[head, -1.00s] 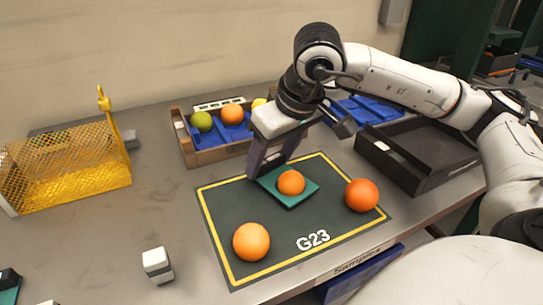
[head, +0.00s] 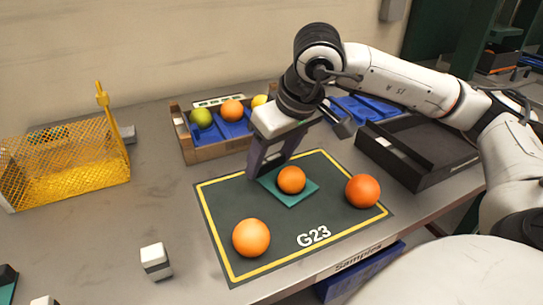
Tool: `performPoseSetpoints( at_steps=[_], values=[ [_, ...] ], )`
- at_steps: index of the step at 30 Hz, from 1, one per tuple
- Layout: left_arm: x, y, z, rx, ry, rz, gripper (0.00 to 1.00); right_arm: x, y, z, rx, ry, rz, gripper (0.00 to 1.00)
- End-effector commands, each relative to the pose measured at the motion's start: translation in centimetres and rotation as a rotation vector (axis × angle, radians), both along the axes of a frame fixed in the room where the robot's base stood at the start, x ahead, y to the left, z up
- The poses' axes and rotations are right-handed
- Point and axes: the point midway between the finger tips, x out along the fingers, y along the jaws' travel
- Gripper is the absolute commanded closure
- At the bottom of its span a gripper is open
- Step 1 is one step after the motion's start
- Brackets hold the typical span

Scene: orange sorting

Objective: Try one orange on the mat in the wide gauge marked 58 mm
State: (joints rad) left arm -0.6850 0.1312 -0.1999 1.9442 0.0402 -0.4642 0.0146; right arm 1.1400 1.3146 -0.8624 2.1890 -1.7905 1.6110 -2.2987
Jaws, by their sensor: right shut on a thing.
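The dark green mat (head: 225,208) with a yellow border and the mark G23 lies on the grey table. Three oranges are on it: one at the front left (head: 251,238), one at the right (head: 362,191), and a smaller one (head: 291,180) on a teal square pad (head: 290,197) near the back. My right gripper (head: 308,118) is shut on a white-topped, dark purple forked gauge (head: 257,160), just behind and above the orange on the pad. Its legs point down, and I cannot tell whether it touches that orange. Its marking is not readable. My left gripper is out of view.
A wooden crate (head: 205,153) with fruit and blue dividers stands behind the mat. A black tray (head: 425,178) is at the right, a yellow mesh basket (head: 70,180) at the left. A small white-and-dark block (head: 155,258) stands left of the mat. The table between is clear.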

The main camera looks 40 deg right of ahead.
Motion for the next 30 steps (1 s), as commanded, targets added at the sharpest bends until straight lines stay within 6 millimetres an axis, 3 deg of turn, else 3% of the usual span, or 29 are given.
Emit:
performPoseSetpoints(
  at_steps=[18,30],
  values=[
    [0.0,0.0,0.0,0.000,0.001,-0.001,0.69,0.0,0.0,0.1,0.000,0.000,0.000,0.62],
    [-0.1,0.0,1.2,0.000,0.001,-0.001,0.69,0.0,0.0,1.6,0.001,-0.001,0.000,0.62]
  ],
)
